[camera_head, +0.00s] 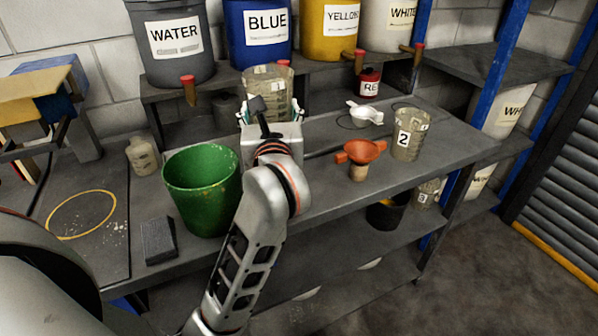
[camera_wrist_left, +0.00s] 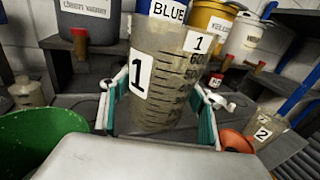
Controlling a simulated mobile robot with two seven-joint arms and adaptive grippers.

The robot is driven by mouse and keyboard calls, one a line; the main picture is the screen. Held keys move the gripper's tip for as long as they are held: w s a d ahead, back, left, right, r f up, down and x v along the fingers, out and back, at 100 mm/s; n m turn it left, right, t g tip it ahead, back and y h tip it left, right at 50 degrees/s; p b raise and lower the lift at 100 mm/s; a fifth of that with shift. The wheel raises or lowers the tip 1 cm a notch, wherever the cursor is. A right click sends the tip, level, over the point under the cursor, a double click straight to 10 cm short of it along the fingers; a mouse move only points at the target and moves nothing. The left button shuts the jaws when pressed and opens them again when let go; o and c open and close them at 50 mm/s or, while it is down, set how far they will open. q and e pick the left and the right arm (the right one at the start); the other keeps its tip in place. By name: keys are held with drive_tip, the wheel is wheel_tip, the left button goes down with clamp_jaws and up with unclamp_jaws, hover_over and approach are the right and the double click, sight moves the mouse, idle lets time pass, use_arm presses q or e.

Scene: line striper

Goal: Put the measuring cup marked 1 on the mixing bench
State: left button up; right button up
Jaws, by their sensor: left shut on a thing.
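The measuring cup marked 1 (camera_head: 268,84) is clear, tinted and roughly upright below the blue bucket. In the left wrist view the cup (camera_wrist_left: 165,70) shows its black 1 and volume scale. My left gripper (camera_head: 270,117) is shut on it, one teal-padded finger on each side. My gripper hides the cup's lower part in the head view; I cannot tell whether its base touches the bench. The grey mixing bench (camera_head: 325,192) runs beneath. My right gripper is not in view.
A green bucket (camera_head: 202,190) stands left of my arm. An orange funnel (camera_head: 361,151), a cup marked 2 (camera_head: 408,137) and a white scoop (camera_head: 365,113) stand to the right. Labelled buckets, including the blue bucket (camera_head: 258,35), line the raised shelf behind. The bench's front right is clear.

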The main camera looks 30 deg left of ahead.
use_arm(q)
wheel_tip(320, 180, down, 16)
drive_tip(key=b, duration=0.3)
drive_tip(key=shift+f+b, duration=0.2)
drive_tip(key=shift+b, duration=0.1)
drive_tip(key=shift+f, duration=0.15)
drive_tip(key=o, duration=1.2)
